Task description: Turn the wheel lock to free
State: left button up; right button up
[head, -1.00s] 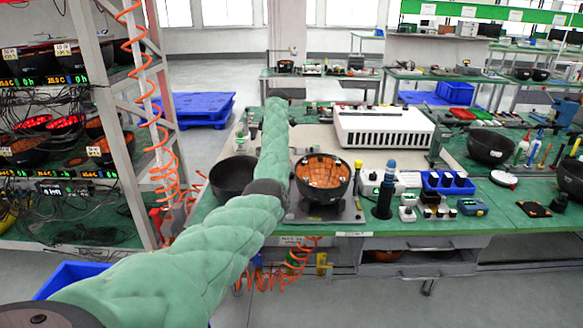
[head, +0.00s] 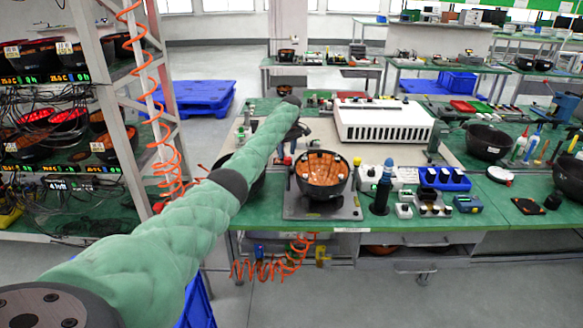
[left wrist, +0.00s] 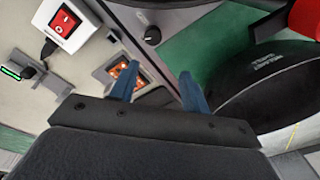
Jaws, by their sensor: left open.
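My left gripper (head: 297,132) hangs at the far end of my green-sleeved arm, just behind the bowl fixture on the green bench. In the left wrist view the gripper (left wrist: 157,72) is open, its two blue fingers apart with nothing between them. A black rotary knob (left wrist: 152,36) sits on a grey panel beyond the fingertips, apart from them. I cannot tell for certain whether this knob is the wheel lock. An orange panel with a small switch (left wrist: 118,70) lies by the left finger. My right gripper is not in view.
A black bowl with an orange inside (head: 323,174) stands on a grey plate. A black helmet shell (left wrist: 275,85) is close right of the fingers. A white box with a red switch (left wrist: 66,22) is at upper left. A white vented unit (head: 385,122) stands behind.

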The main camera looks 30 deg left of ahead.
aim_at(291, 169)
pick_arm(q)
jog(key=shift+w+d+m+h, duration=0.3)
jog(key=shift+d+m+h, duration=0.35)
jog(key=shift+d, duration=0.2)
jog(key=shift+f+m, duration=0.1)
jog(key=shift+m, duration=0.15)
jog(key=shift+f+p, duration=0.85)
jog(key=shift+f, duration=2.95)
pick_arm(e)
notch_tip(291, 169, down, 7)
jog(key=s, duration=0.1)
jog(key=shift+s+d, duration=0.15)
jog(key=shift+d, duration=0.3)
pick_arm(q)
jog(key=shift+c, duration=0.5)
jog(key=c, duration=0.9)
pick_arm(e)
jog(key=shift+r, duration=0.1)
